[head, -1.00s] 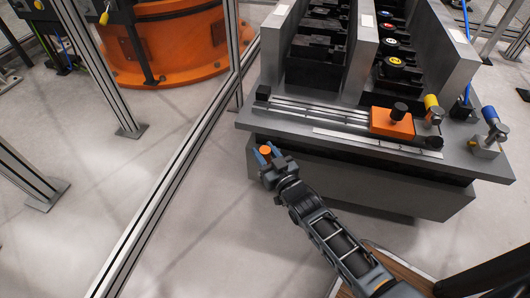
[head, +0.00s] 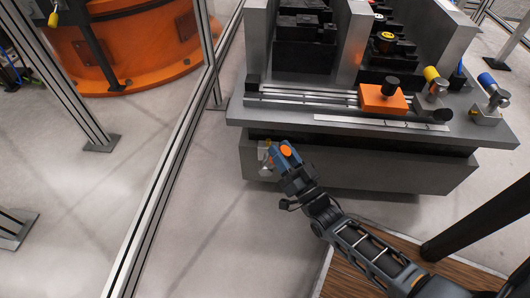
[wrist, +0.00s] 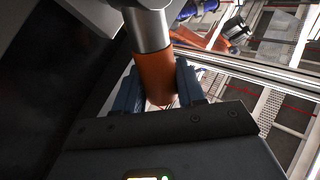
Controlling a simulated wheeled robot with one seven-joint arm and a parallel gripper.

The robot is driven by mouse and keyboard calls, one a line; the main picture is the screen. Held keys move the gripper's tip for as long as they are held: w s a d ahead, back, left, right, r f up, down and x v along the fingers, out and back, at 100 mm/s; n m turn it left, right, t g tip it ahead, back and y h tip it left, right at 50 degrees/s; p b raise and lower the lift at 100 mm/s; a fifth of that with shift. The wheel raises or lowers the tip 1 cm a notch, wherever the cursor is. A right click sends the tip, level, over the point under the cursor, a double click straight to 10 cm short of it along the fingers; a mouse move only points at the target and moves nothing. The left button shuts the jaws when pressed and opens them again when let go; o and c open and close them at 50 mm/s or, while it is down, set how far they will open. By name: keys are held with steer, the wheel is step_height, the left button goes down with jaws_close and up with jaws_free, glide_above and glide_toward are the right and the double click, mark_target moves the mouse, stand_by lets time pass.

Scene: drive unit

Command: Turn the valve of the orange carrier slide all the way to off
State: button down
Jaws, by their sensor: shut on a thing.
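The valve with an orange handle (head: 286,151) sits on the front left of the grey bench, below its top. Its metal body (head: 265,163) shows just left of my gripper. My gripper (head: 284,154) is shut on the orange handle, with a blue finger on each side. In the wrist view the orange handle (wrist: 154,72) stands between the fingers (wrist: 157,88), on a silver stem (wrist: 148,29). The handle's far end is partly hidden by my gripper. The orange carrier slide (head: 383,99), with a black knob, sits on the rail on the bench top.
A yellow-handled valve (head: 432,76) and a blue-handled valve (head: 487,82) stand at the bench's right. The bench top edge (head: 350,134) overhangs close above my gripper. A metal frame post (head: 180,150) stands to the left. Open floor (head: 215,220) lies between.

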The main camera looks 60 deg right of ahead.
steer(key=s+f+m+g+h, duration=0.2)
steer(key=m+g+h, duration=0.3)
steer(key=m, duration=0.6)
steer(key=s+d+f+m+g+h+b, duration=0.1)
steer(key=f+m+g+h, duration=0.4)
steer(key=m+h, duration=0.4)
steer(key=shift+s+d+m+h, duration=0.2)
steer(key=shift+s+m+h, duration=0.15)
steer(key=shift+m, duration=0.55)
steer(key=shift+s+f+g, duration=0.1)
steer(key=shift+f+g, duration=0.1)
steer(key=shift+g, duration=0.1)
steer(key=c, duration=0.8)
jaws_free()
